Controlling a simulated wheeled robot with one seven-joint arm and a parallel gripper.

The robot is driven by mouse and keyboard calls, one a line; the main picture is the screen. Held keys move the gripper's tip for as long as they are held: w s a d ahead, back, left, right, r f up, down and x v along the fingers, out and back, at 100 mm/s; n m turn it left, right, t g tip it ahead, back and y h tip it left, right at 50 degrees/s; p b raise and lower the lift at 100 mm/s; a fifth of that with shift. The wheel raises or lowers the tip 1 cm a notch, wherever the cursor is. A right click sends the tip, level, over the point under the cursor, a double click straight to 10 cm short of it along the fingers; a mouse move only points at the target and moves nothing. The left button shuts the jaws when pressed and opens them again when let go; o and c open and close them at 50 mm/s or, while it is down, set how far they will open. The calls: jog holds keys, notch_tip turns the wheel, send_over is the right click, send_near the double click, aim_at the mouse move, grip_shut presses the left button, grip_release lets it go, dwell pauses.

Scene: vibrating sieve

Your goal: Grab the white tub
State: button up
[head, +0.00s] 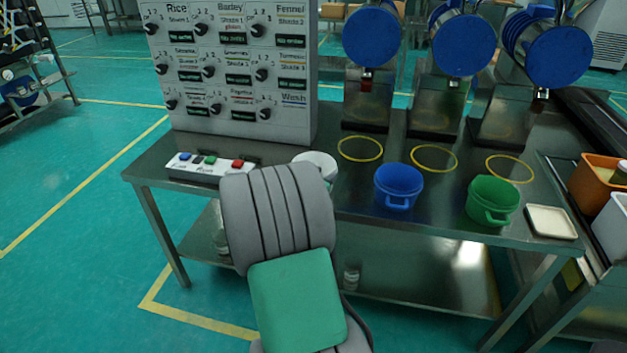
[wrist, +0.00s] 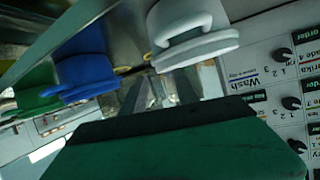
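The white tub (head: 316,163) stands on the steel table in the head view, partly hidden behind my arm. In the wrist view the white tub (wrist: 197,45) is at the top centre, appearing upside down, with its rim and looped handle showing. My gripper (wrist: 162,92) shows in the wrist view as two grey fingers with a gap between them, just past the tub's rim. It looks open and empty, and the tub is not between the fingers. In the head view my arm hides the fingertips.
A blue tub (head: 398,186) and a green tub (head: 492,201) stand to the right, with a cream square dish (head: 551,222). A button box (head: 208,166) and a tall knob panel (head: 238,100) stand at left. Blue-lidded sieve machines (head: 462,45) line the back.

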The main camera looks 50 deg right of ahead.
aim_at(329, 165)
jog(key=x, duration=0.7)
jog(key=shift+a, duration=0.15)
grip_shut()
dwell(0.3)
